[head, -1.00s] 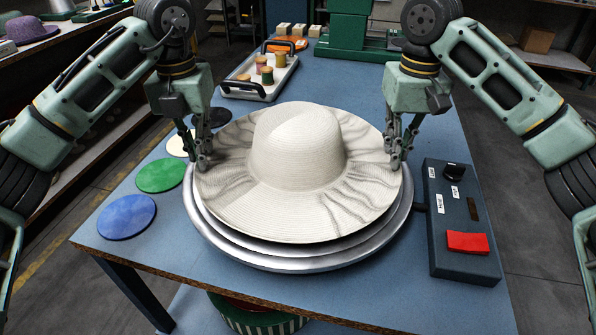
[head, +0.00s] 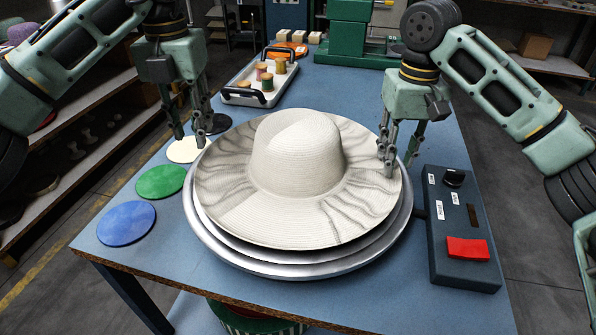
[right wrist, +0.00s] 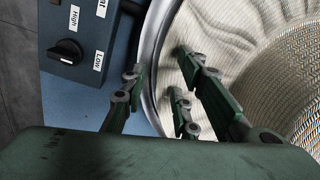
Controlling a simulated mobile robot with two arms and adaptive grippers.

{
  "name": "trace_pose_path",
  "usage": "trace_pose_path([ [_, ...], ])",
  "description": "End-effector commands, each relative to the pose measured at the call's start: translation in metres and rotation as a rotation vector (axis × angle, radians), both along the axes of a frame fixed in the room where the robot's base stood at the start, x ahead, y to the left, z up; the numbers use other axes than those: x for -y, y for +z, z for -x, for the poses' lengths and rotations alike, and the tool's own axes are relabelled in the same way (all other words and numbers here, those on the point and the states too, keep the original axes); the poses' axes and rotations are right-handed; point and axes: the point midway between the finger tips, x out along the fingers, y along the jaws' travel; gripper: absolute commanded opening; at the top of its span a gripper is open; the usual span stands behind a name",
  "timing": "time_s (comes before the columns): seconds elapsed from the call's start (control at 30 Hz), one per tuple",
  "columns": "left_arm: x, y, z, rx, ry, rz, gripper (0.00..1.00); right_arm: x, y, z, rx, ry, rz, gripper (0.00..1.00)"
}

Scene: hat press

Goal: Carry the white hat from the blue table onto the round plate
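The white hat (head: 297,155) with a wide wrinkled brim lies crown up on the round metal plate (head: 225,254), whose silver rim shows around the front and sides. My left gripper (head: 191,136) is open and empty, left of the brim and apart from it, above the white disc. My right gripper (head: 398,162) is at the brim's right edge with its fingers apart. In the right wrist view, its fingers (right wrist: 157,85) are spread, one side over the hat brim (right wrist: 235,40) and the other outside the plate rim (right wrist: 151,50). Whether they touch the brim is unclear.
The blue table (head: 330,95) carries a control box (head: 460,215) with a red button at right. Blue (head: 127,222), green (head: 161,181) and white (head: 187,150) discs lie left. A tray (head: 258,88) with spools and a green machine (head: 350,40) stand behind.

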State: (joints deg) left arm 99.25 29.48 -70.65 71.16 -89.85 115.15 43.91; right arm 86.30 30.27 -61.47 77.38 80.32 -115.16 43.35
Motion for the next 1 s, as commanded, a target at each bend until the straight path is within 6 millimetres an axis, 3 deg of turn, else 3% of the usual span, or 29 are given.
trace_pose_path([
  [0.2, 0.000, 0.036, 0.000, 0.001, 0.001, -0.001, 0.28, 0.000, 0.000, 0.000, 0.000, 0.000, 0.000, 0.28],
  [0.53, 0.000, 0.051, 0.000, -0.001, 0.000, 0.000, 0.28, 0.000, 0.010, -0.001, 0.002, 0.000, 0.002, 0.28],
  [1.0, 0.000, 0.050, 0.000, -0.001, 0.000, 0.000, 0.28, 0.001, 0.094, -0.001, 0.004, -0.003, 0.001, 0.28],
])
